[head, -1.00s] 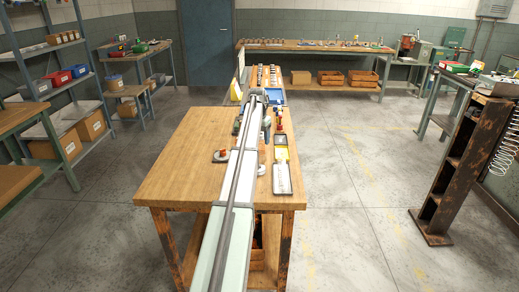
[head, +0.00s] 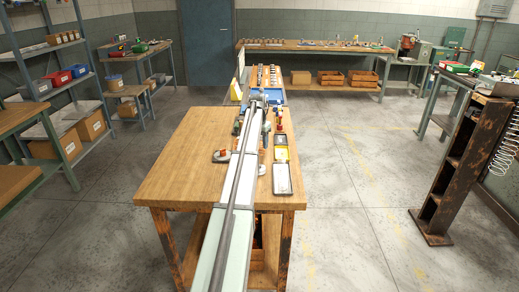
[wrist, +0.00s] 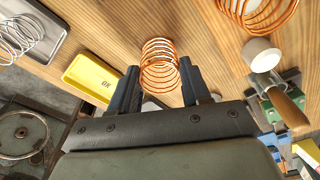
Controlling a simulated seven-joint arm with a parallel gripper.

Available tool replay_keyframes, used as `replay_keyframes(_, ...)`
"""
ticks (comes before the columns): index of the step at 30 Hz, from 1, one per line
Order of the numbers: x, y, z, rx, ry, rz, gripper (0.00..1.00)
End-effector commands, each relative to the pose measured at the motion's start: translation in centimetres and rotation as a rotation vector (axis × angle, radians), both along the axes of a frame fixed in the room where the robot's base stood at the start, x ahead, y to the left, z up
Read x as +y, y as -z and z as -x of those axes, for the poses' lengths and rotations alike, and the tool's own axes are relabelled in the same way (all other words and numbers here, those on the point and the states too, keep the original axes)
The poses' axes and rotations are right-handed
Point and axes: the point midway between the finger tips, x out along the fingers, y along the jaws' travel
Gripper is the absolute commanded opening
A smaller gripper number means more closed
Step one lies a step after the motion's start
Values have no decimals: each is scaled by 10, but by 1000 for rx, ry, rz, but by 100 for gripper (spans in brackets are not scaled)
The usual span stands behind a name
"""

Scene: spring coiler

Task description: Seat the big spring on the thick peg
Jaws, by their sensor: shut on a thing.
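In the wrist view, a copper-coloured coil spring (wrist: 160,68) is between the two dark fingers of my gripper (wrist: 158,88), which is shut on it. The spring's far end sticks out past the fingertips. A second copper coil (wrist: 258,12) is partly cut off at the upper right of that view. I cannot tell from size which is the big spring. I cannot make out the thick peg. In the head view my own arm hides the gripper and the middle of the wooden bench (head: 175,180).
A yellow tray marked OK (wrist: 88,72) and a grey tray (wrist: 45,50) with a silver spring (wrist: 18,38) lie to the left in the wrist view.

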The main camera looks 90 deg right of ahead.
Motion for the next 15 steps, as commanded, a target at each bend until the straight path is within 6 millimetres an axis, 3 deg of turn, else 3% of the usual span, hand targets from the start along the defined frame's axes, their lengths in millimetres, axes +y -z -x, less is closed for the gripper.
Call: replay_keyframes(15, 0, -7, 0, 0, 0, 0, 30)
